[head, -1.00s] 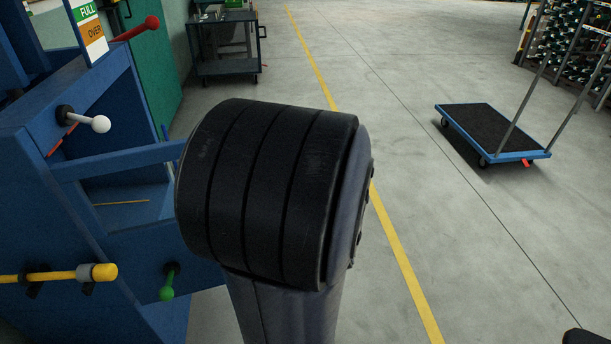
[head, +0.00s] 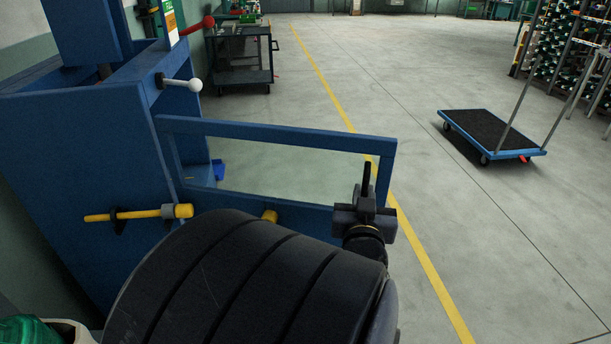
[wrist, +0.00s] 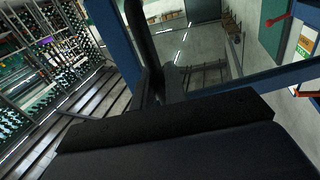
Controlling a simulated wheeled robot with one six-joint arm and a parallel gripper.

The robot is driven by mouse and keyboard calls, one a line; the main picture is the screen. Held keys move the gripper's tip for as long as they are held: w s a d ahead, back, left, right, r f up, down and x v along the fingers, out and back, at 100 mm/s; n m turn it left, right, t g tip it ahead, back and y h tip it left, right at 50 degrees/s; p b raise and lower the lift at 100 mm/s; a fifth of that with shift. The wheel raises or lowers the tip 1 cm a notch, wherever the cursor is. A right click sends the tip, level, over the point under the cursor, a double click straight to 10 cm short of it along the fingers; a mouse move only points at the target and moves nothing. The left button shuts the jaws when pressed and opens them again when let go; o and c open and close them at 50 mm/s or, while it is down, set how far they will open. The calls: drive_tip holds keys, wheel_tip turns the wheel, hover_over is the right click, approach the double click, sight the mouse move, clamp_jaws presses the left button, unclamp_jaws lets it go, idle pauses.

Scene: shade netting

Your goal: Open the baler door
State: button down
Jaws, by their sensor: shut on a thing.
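The blue baler (head: 75,140) stands at the left in the head view. Its door (head: 280,132), a blue frame with an open window, stands out from the baler to the right, over the floor. My gripper (head: 367,185) is at the door's free right end and is shut on its edge upright. My dark arm hides the lower part of the door. In the wrist view my fingers (wrist: 160,80) are against a blue frame bar (wrist: 110,35). A yellow bar with a grey collar (head: 140,213) is on the baler's front.
A white-knobbed lever (head: 182,84) and a red-knobbed handle (head: 197,25) stick out from the baler. A dark cart (head: 240,62) stands behind. A blue platform trolley (head: 490,130) stands at the right beside bottle racks (head: 565,50). The floor between door and trolley is clear.

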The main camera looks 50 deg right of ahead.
drive_tip(key=shift+s+a+r, duration=0.1)
drive_tip(key=shift+s+a, duration=0.05)
drive_tip(key=shift+a, duration=0.2)
drive_tip(key=c, duration=1.5)
unclamp_jaws()
drive_tip(key=shift+c, duration=0.2)
drive_tip(key=shift+a, duration=0.1)
